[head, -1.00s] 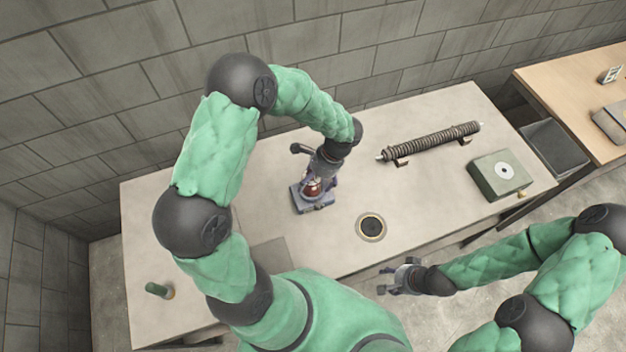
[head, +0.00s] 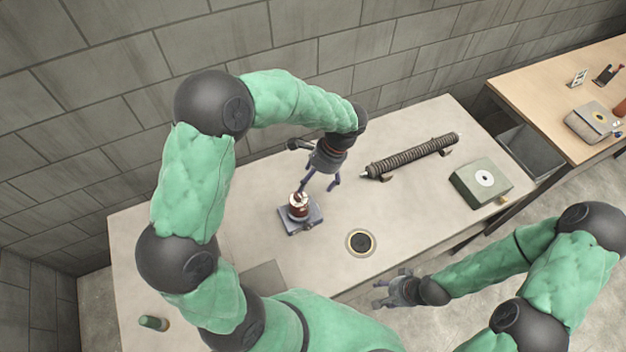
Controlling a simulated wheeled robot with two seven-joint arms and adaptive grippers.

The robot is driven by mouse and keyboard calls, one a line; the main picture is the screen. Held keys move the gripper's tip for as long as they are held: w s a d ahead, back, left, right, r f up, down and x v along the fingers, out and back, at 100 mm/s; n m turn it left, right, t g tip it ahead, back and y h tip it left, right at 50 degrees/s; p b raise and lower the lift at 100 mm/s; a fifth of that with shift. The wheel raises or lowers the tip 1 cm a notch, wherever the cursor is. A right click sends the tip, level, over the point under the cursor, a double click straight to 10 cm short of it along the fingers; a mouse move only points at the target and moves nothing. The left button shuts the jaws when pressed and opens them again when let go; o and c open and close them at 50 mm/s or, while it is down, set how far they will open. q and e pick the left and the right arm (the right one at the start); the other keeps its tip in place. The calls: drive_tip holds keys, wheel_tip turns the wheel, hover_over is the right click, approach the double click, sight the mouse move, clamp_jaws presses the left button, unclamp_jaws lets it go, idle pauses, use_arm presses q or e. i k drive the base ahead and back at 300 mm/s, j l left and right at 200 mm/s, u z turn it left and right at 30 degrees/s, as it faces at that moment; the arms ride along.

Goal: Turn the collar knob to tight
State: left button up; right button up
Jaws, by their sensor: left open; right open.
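A small red-brown knob with a pale top (head: 298,206) stands upright on a grey square base (head: 305,224) on the bench; I take it for the collar knob. Its markings are too small to read. My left gripper (head: 319,186) points down with its fingers spread, empty, just above and to the right of the knob. One finger overlaps the knob's upper edge in the picture, and I cannot tell whether it touches. My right gripper (head: 386,290) is open and empty, low in front of the bench's near edge.
On the pale bench (head: 215,235) are a ribbed tube on supports (head: 415,156), a green-grey box with a white disc (head: 481,183), a dark-centred ring (head: 360,243) and a green cylinder (head: 154,323). A block wall stands behind. A wooden table (head: 545,100) is at right.

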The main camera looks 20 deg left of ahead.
sight(307, 226)
drive_tip(key=k, duration=1)
